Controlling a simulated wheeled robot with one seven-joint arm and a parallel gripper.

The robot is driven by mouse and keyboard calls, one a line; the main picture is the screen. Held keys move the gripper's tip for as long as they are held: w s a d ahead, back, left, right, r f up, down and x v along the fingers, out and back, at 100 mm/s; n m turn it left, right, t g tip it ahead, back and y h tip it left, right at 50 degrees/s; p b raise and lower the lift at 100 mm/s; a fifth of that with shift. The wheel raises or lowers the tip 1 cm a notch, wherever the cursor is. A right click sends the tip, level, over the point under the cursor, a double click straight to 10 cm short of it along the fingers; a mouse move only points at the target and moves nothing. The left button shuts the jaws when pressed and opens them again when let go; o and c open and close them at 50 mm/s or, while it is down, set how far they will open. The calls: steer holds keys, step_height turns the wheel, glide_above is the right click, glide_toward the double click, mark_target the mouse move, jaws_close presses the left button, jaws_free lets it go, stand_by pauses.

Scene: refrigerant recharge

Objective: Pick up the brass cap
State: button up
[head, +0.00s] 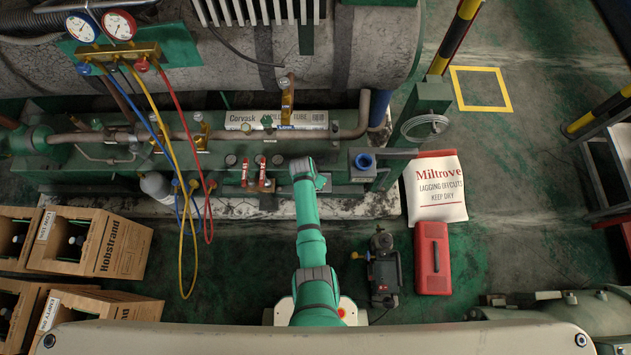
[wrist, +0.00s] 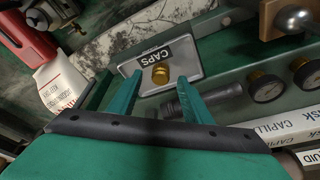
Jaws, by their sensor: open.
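The brass cap (wrist: 161,74) is a small gold-coloured knurled piece in the wrist view. I cannot tell how far the fingertips are above the tray. In the head view my arm reaches over the green bench, and the cap does not show; my wrist appears to cover that spot.
Brass-rimmed gauges (wrist: 264,86) and a dark grey cylindrical piece (wrist: 215,95) lie close to the tray. In the head view, red-handled tools (head: 262,172) stand left of my wrist, and a blue-ringed fitting (head: 364,162) is to the right. Hoses (head: 178,165) hang further left.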

steer(key=shift+w+f, duration=0.2)
steer(key=shift+f, duration=0.35)
steer(key=c, duration=1.1)
steer(key=shift+r, duration=0.15)
